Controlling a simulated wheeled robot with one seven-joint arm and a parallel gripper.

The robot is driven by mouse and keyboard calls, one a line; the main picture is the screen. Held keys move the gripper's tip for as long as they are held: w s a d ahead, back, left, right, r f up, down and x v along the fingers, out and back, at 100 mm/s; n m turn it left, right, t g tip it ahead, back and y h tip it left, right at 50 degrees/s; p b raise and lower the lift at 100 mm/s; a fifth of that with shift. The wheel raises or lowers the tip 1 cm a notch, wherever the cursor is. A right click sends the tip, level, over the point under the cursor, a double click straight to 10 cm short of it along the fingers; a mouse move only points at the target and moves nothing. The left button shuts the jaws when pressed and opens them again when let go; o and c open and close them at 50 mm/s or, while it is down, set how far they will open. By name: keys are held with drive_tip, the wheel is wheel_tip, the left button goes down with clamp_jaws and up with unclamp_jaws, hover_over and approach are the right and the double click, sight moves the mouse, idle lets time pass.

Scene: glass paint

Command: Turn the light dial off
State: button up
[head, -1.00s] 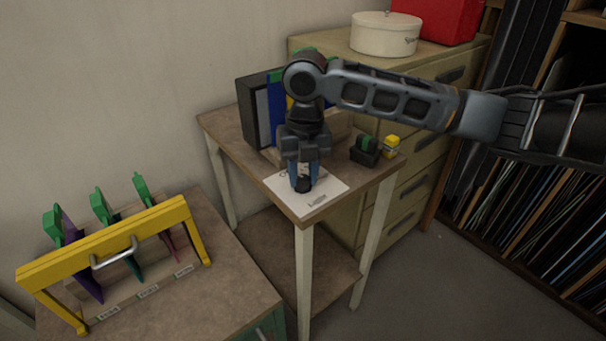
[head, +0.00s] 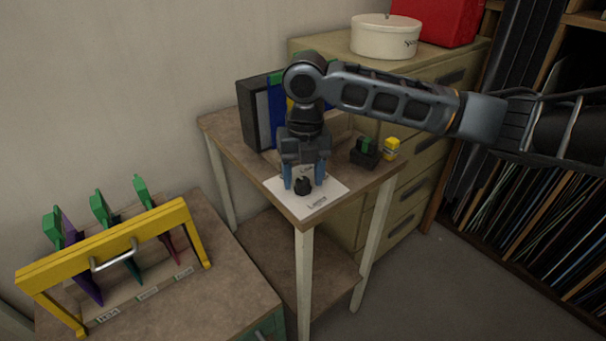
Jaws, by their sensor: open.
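The light dial is a small black knob (head: 303,186) on a white plate (head: 322,199) at the front corner of the small table. The plate carries dark lettering, too small to read surely. My gripper (head: 304,183) points down over the plate with its two blue fingers spread apart, one to the left and one to the right of the knob. The fingers look apart from the knob, with nothing held between them. Their exact height above the plate is hard to tell.
A dark box with green and black parts (head: 365,153) and a yellow item (head: 391,148) stand right of the plate. Binders (head: 262,113) stand behind my gripper. A yellow frame (head: 110,250) with coloured panels is on the lower left table. A white pot (head: 385,36) sits on the cabinet.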

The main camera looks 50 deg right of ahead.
sight(304, 180)
wheel_tip(304, 180, up, 8)
drive_tip(key=shift+f, duration=0.1)
idle(0.4)
idle(0.4)
